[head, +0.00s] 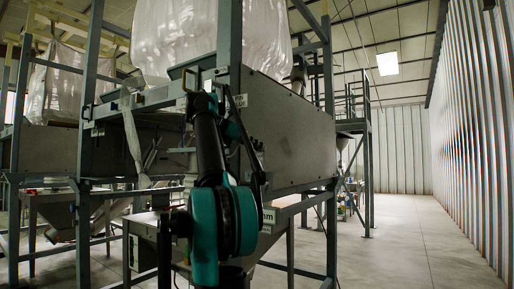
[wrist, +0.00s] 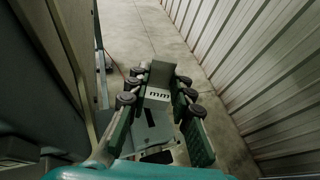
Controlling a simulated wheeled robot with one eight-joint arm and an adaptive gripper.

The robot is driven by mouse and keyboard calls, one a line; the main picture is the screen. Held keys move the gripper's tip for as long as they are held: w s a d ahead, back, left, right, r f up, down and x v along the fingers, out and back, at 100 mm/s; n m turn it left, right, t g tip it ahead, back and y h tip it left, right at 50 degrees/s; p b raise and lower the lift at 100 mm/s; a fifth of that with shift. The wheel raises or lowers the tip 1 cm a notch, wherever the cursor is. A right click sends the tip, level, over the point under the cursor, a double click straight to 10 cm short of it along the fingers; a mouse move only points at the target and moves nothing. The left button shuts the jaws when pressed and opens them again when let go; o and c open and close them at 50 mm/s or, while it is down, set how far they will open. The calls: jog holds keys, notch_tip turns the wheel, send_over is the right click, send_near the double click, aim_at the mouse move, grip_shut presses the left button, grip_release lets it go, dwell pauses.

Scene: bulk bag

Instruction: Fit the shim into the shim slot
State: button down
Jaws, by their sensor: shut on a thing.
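In the wrist view my gripper (wrist: 161,80) is shut on the shim (wrist: 158,74). The shim is a flat grey plate with a pale label marked "mm", held between the green-and-dark fingers. Its far end stands out near the fingertips, with open floor beyond. In the head view my teal and black arm stands before the steel frame; I cannot clearly make out the gripper there. A pale label ending in "mm" shows just right of the teal joint, but I cannot tell what it is on. I cannot pick out the shim slot in either view.
A steel frame (head: 92,85) carries a grey hopper box (head: 295,130) under a white bulk bag (head: 262,35). Another bag (head: 55,85) hangs at the left. The concrete floor (head: 400,235) is clear at the right, up to a corrugated wall (head: 475,130).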

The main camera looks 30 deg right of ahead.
jog(key=shift+w+f, duration=0.15)
jog(key=shift+f, duration=0.4)
jog(key=c, duration=1.3)
grip_release()
jog(key=shift+c, duration=0.2)
jog(key=shift+r, duration=0.1)
jog(key=shift+r, duration=0.3)
jog(key=v, duration=1.2)
jog(key=shift+a, duration=0.1)
